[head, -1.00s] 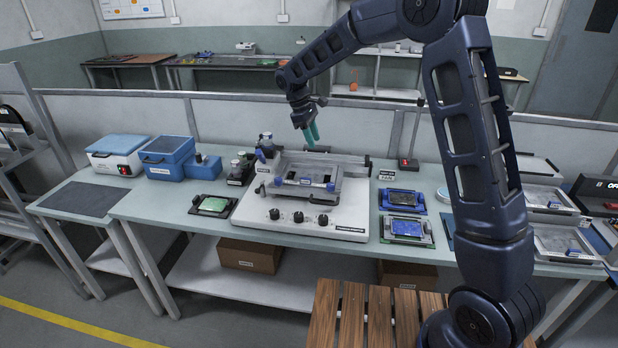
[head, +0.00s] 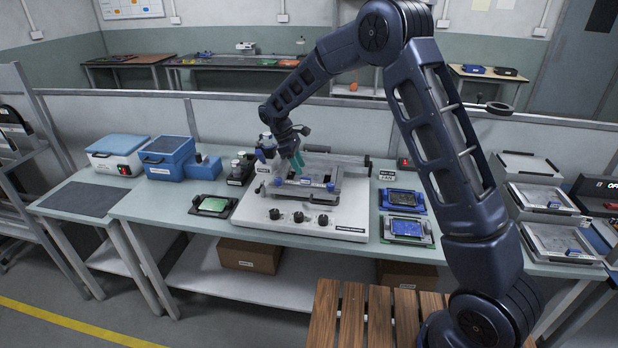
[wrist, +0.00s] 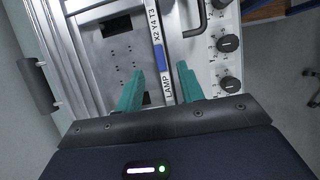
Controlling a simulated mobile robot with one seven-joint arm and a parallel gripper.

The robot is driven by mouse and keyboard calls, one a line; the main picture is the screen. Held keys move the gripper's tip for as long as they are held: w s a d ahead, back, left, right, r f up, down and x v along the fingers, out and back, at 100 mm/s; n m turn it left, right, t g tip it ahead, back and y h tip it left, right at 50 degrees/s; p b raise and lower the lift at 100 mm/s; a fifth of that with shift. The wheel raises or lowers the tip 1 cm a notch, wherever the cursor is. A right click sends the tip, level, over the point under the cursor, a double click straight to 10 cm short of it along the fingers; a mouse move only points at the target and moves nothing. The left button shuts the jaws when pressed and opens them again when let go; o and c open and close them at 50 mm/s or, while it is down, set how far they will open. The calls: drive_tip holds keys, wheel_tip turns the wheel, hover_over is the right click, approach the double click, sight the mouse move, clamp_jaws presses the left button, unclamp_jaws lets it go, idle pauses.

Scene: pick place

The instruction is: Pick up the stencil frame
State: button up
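The stencil printer (head: 262,210) is a white machine on the bench with several black knobs on its front. A silver stencil frame (wrist: 155,35) lies in it, and its near bar carries a blue patch and a label that seems to read "LAMP X2 Y4 T3". My gripper (wrist: 163,78) is open, with one green finger on each side of this bar. In the head view my gripper (head: 298,170) is low over the left part of the frame. I cannot tell whether the fingers touch the bar.
A black holder with a green board (head: 214,205) lies left of the printer, and blue and black board holders (head: 405,228) lie right. Bottles (head: 240,168) stand close at the printer's left. Several silver framed panels (head: 535,197) lie at the right.

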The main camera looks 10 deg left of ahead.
sight(306, 178)
drive_tip(key=x, duration=0.5)
drive_tip(key=shift+c, duration=0.2)
clamp_jaws()
